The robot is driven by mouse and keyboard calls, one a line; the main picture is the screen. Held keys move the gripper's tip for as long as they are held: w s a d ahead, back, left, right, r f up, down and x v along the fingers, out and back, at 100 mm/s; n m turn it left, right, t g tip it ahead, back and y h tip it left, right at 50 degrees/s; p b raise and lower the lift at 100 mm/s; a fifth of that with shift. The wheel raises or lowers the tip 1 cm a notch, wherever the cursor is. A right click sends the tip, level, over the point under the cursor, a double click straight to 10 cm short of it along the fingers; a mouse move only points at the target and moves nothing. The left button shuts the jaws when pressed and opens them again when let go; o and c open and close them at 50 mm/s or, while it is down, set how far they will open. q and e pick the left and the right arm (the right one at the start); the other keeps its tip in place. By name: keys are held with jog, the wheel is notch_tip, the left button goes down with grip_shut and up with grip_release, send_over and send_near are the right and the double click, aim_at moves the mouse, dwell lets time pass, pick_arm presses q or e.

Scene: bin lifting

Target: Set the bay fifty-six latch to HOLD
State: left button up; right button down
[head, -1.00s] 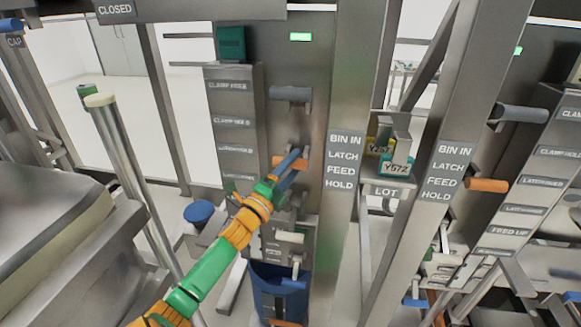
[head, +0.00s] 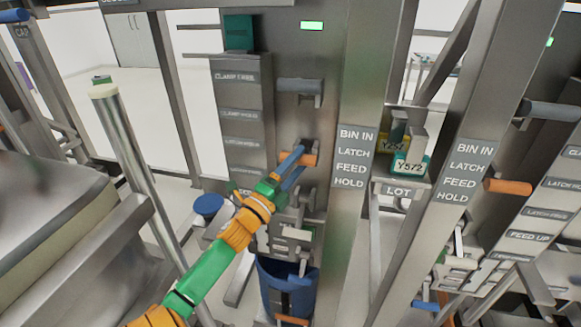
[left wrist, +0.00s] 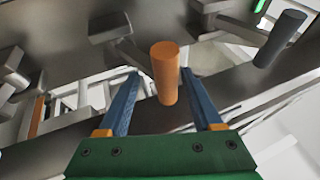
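An orange latch handle (head: 311,159) sticks out from the grey panel, level with the LATCH line of the BIN IN / LATCH / FEED / HOLD sign (head: 353,158). My left gripper (head: 291,168) is at this handle in the head view. In the left wrist view the gripper (left wrist: 160,92) is open, with one blue finger on each side of the orange handle (left wrist: 166,75). Gaps show between the handle and both fingers. My right gripper is in neither view. I see no bay number that reads fifty-six.
A blue bin (head: 285,292) stands underneath. To the right, another bay has its own orange handle (head: 507,187). A metal post (head: 132,160) stands left of my arm.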

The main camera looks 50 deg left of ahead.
pick_arm(q)
jog(key=v, duration=0.6)
jog(key=shift+d+r+b, duration=0.1)
jog(key=shift+r+b, duration=0.2)
jog(key=shift+b, duration=0.1)
jog(key=shift+s, duration=0.15)
